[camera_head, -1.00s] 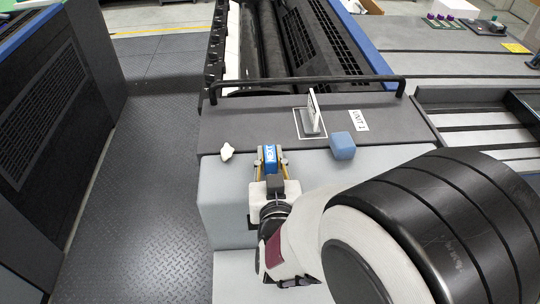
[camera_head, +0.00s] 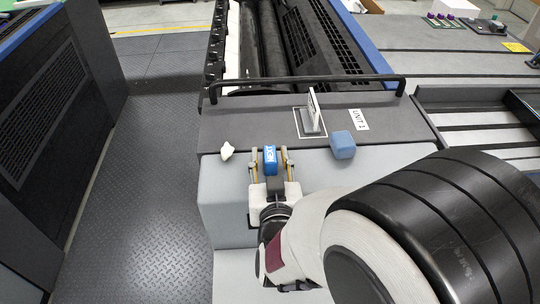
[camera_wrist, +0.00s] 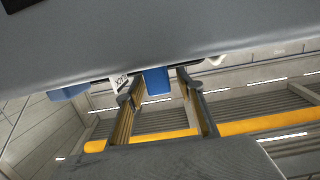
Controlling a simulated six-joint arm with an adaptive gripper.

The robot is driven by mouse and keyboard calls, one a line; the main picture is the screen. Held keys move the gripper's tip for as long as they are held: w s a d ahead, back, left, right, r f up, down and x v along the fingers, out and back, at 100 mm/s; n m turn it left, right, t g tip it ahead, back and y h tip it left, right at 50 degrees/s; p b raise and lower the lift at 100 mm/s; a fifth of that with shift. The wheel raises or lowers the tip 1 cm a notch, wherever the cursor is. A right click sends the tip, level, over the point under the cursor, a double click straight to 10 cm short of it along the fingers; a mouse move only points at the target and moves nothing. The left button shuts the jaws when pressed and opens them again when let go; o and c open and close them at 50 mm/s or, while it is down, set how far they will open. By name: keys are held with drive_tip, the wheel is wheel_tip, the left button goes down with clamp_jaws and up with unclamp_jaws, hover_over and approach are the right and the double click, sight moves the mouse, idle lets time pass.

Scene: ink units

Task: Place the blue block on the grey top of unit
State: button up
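A blue block with white lettering (camera_head: 270,160) stands at the unit's light grey top (camera_head: 315,170), near where it meets the darker panel. It also shows in the wrist view (camera_wrist: 156,80). My gripper (camera_head: 270,156) is open around it, one finger on each side with gaps between. In the wrist view both fingers (camera_wrist: 153,92) stand apart from the block. A plainer, paler blue block (camera_head: 342,145) sits to the right, and a blue shape at the left of the wrist view (camera_wrist: 68,92) appears to be it. Whether the lettered block's underside touches the surface cannot be told.
A small white piece (camera_head: 227,151) lies left of my gripper. A black rail (camera_head: 305,79) runs behind. The floor on the left is clear.

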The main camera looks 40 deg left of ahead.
sight(276, 163)
drive_tip(key=shift+v, duration=3.35)
drive_tip(key=shift+w+d+r, duration=0.1)
drive_tip(key=shift+w+d, duration=0.2)
drive_tip(key=shift+w, duration=0.2)
drive_tip(key=w+d+m+h, duration=0.1)
drive_tip(key=w+d, duration=0.1)
drive_tip(key=d, duration=0.1)
drive_tip(key=w+d+r+h, duration=0.1)
drive_tip(key=w+d, duration=0.1)
drive_tip(key=d, duration=0.1)
drive_tip(key=w+d+r+m, duration=0.1)
drive_tip(key=w+d, duration=0.2)
drive_tip(key=shift+d+r+m+g+h, duration=0.1)
drive_tip(key=shift+r+m+g+h, duration=0.2)
drive_tip(key=shift+g+h, duration=0.1)
drive_tip(key=s+d+r+m+g+h, duration=0.1)
drive_tip(key=s+d+r+m+h, duration=0.15)
drive_tip(key=d, duration=1.05)
drive_tip(key=s+d+r+m+g+h, duration=0.1)
drive_tip(key=d+m+g+h, duration=0.15)
drive_tip(key=d, duration=1.15)
drive_tip(key=s+d+m+g+h, duration=0.1)
drive_tip(key=s+d+h, duration=0.2)
drive_tip(key=s+d, duration=0.7)
drive_tip(key=shift+d+h, duration=0.15)
drive_tip(key=shift+h, duration=0.15)
